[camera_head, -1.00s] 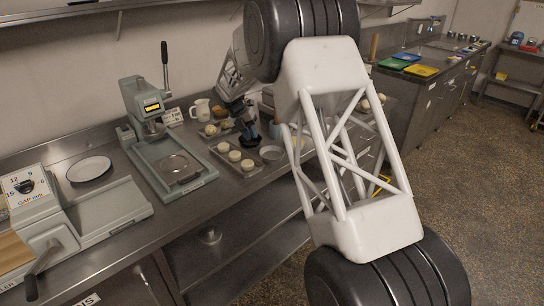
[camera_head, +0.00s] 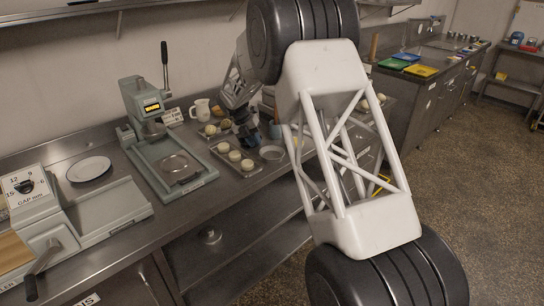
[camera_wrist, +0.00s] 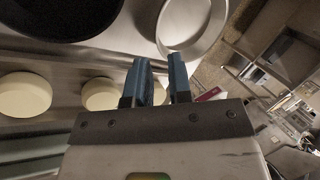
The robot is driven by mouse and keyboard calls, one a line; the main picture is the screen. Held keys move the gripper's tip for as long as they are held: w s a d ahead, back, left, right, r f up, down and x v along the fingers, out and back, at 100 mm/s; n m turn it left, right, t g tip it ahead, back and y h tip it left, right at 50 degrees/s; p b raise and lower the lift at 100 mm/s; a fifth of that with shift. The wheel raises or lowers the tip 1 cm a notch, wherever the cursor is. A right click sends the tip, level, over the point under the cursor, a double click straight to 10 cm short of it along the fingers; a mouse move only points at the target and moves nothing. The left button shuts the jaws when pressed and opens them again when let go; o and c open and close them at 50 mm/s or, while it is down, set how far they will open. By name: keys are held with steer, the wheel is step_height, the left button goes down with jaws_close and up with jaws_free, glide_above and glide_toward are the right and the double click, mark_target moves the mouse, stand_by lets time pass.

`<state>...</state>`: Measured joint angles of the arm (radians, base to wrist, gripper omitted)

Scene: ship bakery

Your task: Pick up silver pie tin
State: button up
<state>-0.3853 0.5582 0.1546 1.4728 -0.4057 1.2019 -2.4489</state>
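In the wrist view the tin (camera_wrist: 166,33) is at the top, partly cut off by the frame edge. My gripper (camera_wrist: 157,60) has two blue fingers with a gap between them and nothing held. The fingertips are close to the tin's near rim; the right one overlaps it in the picture. I cannot tell whether they touch. In the head view my gripper (camera_head: 249,143) is just left of the tin.
Several pale rounds (camera_wrist: 25,95) sit on the tray beside the gripper. A black round pan (camera_wrist: 62,35) is at upper left in the wrist view. A green press (camera_head: 160,150) and a white plate (camera_head: 88,169) stand further left. A white mug (camera_head: 201,110) is behind.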

mark_target(263, 155)
steer(key=shift+x, duration=2.3)
jaws_close()
